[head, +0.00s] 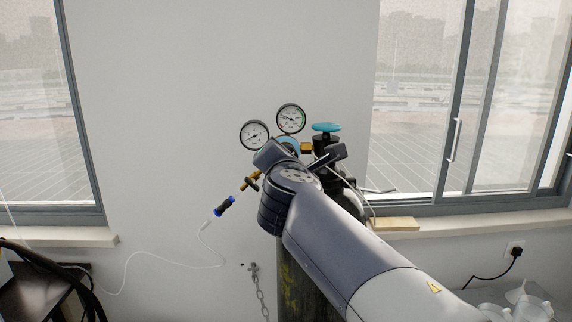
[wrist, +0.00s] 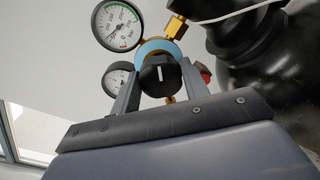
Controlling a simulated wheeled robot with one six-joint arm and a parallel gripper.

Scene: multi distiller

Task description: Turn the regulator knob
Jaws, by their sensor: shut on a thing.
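The regulator knob (wrist: 160,76) is black with a white line across its face, in the middle of the wrist view. It sits in front of the light blue regulator body (wrist: 152,48). My gripper (wrist: 160,72) is shut on the knob, one grey finger on each side of it. The white line stands nearly upright in that picture. In the head view my gripper (head: 275,153) is at the regulator, below the two gauges. My own wrist hides the knob there; only part of the blue body (head: 290,143) shows.
Two round gauges, the left (head: 254,134) and the right (head: 290,118), stand just above my gripper. A blue valve handwheel (head: 326,127) tops the dark gas cylinder (head: 300,285) close by on the right. A thin white hose (head: 202,240) with a blue connector (head: 223,206) hangs to the left.

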